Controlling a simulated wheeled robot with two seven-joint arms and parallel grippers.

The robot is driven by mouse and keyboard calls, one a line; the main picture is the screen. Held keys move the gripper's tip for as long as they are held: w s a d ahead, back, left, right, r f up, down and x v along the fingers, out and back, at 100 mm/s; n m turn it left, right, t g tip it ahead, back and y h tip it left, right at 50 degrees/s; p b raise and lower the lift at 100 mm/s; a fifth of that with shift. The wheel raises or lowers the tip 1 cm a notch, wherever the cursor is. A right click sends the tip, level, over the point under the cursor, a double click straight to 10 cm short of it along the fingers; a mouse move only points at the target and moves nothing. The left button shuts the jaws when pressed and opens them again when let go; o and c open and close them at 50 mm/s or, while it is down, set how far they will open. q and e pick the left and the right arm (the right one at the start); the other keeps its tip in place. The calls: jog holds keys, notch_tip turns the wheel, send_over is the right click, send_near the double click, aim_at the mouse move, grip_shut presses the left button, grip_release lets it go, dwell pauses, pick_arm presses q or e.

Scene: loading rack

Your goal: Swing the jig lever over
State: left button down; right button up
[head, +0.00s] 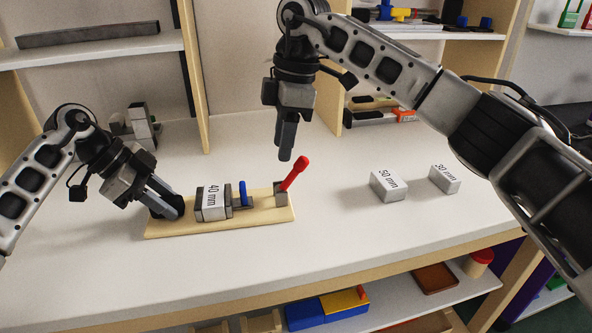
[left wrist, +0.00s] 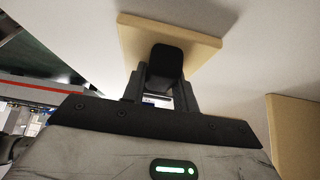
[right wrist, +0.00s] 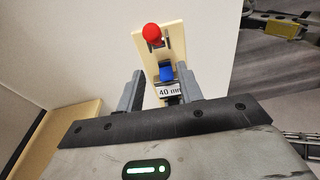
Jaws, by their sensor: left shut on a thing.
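The jig's wooden base (head: 220,224) lies on the white table. The red-knobbed lever (head: 294,174) stands at its right end, leaning up and to the right; its red knob (right wrist: 153,33) shows in the right wrist view. A blue part (head: 243,193) and a block marked 40 mm (head: 211,204) sit along the base. My left gripper (head: 168,203) is shut on a black block (left wrist: 165,65) at the base's left end. My right gripper (head: 286,146) hangs above and slightly left of the lever, apart from it. Its fingers (right wrist: 160,88) are open and empty.
Blocks marked 50 mm (head: 389,185) and 30 mm (head: 445,179) stand on the table to the right. A grey stepped object (head: 140,124) stands behind my left arm. Shelves rise behind the table. The tabletop in front of the jig is clear.

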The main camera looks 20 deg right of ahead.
aim_at(301, 157)
jog(key=d+f+y, duration=0.1)
jog(key=d+y, duration=0.6)
jog(key=d, duration=0.1)
jog(key=shift+x, duration=3.45)
jog(key=shift+s+r, duration=0.1)
jog(key=shift+s, duration=0.05)
grip_shut()
jog(key=shift+a+r+h, duration=0.25)
jog(key=shift+a+h, duration=0.2)
jog(key=shift+h, duration=0.15)
jog(key=shift+a+h, duration=0.4)
jog(key=shift+h, duration=0.6)
